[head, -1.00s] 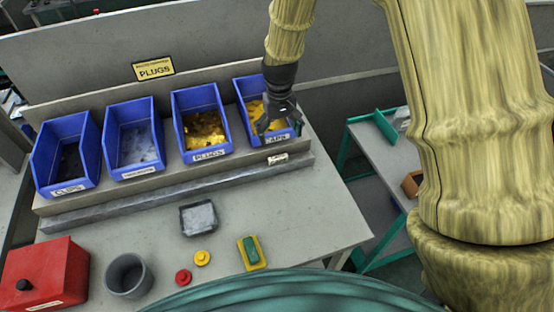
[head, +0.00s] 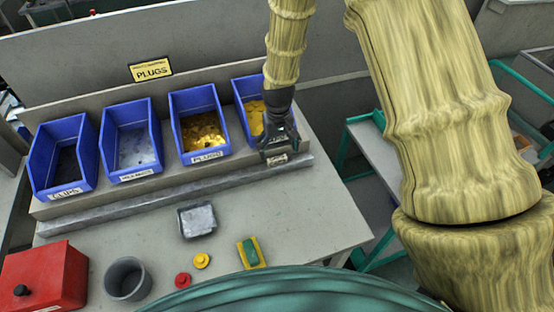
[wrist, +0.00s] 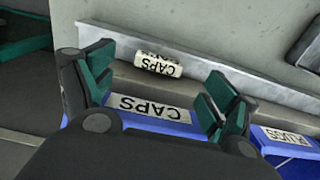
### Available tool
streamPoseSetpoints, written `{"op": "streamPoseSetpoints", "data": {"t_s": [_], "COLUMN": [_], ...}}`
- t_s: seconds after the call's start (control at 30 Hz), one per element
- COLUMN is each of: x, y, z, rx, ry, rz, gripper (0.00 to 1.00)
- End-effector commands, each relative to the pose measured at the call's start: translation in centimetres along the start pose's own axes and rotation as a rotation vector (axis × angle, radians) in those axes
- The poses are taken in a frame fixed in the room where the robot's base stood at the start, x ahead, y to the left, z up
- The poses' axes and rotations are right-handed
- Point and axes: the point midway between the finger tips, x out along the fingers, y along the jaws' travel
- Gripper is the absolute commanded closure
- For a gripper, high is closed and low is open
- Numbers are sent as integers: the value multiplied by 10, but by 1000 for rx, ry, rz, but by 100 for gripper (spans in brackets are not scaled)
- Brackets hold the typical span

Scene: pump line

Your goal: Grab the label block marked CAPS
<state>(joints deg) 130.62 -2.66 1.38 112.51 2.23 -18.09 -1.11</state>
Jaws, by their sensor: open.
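The label block marked CAPS (wrist: 158,65) is a small white block with black letters. It lies on the ledge in front of the rightmost blue bin, and it shows in the head view (head: 277,160) just below my gripper (head: 279,148). In the wrist view my gripper (wrist: 157,86) is open, with its dark, green-padded fingers apart and nothing between them. The block appears beyond the fingertips, between the two fingers. The blue CAPS bin (head: 242,90) holds yellow pieces; its own CAPS label (wrist: 150,107) shows between the fingers. My gripper hides that bin's front in the head view.
The PLUGS bin (head: 206,146) stands left of the CAPS bin, with two more bins further left. A metal strip (head: 130,205) runs along the ledge's front. A grey tray (head: 183,232), grey cup (head: 127,279) and red box (head: 45,278) stand on the table.

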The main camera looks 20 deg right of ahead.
Motion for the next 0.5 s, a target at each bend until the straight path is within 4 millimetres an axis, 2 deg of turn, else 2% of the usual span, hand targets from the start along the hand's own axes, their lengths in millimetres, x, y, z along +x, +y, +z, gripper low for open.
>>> {"op": "streamPoseSetpoints", "data": {"t_s": [0.5], "x": [40], "y": [-1], "z": [-1], "rx": [-1], "ry": [-1], "rz": [0], "gripper": [12]}}
